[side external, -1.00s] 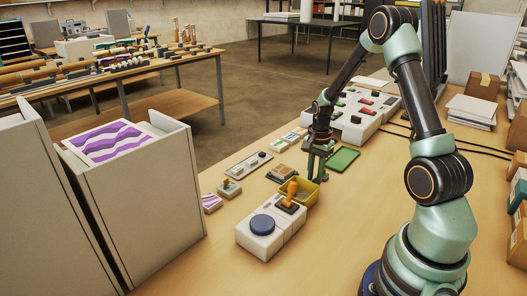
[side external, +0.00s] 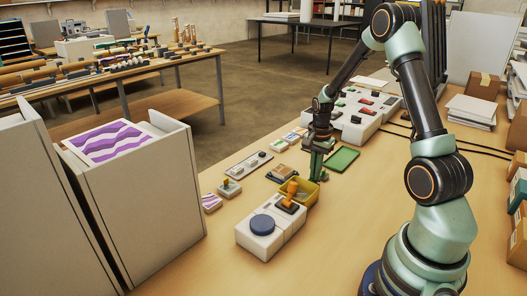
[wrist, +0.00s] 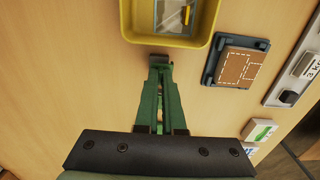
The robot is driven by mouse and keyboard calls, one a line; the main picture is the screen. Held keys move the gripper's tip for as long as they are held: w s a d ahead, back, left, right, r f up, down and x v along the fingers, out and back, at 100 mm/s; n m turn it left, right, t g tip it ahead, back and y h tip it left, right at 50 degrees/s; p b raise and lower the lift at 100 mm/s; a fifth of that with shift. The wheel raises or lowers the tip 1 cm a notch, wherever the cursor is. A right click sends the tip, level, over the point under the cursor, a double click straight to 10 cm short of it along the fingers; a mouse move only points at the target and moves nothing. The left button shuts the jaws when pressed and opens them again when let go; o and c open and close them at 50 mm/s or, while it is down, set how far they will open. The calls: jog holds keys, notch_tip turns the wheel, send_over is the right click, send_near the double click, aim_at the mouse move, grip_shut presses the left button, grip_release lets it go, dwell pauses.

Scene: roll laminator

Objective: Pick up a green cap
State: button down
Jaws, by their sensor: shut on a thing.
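My gripper (side external: 316,177) is low over the table, just behind the yellow bin (side external: 311,196). In the wrist view my green fingers (wrist: 160,62) are close together beside the bin's rim (wrist: 172,41). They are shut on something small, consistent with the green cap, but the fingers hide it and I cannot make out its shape. Whether it touches the table is unclear.
A green tray (side external: 342,159) and a white control panel (side external: 362,128) are behind.

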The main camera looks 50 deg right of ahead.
jog(key=shift+r, duration=1.35)
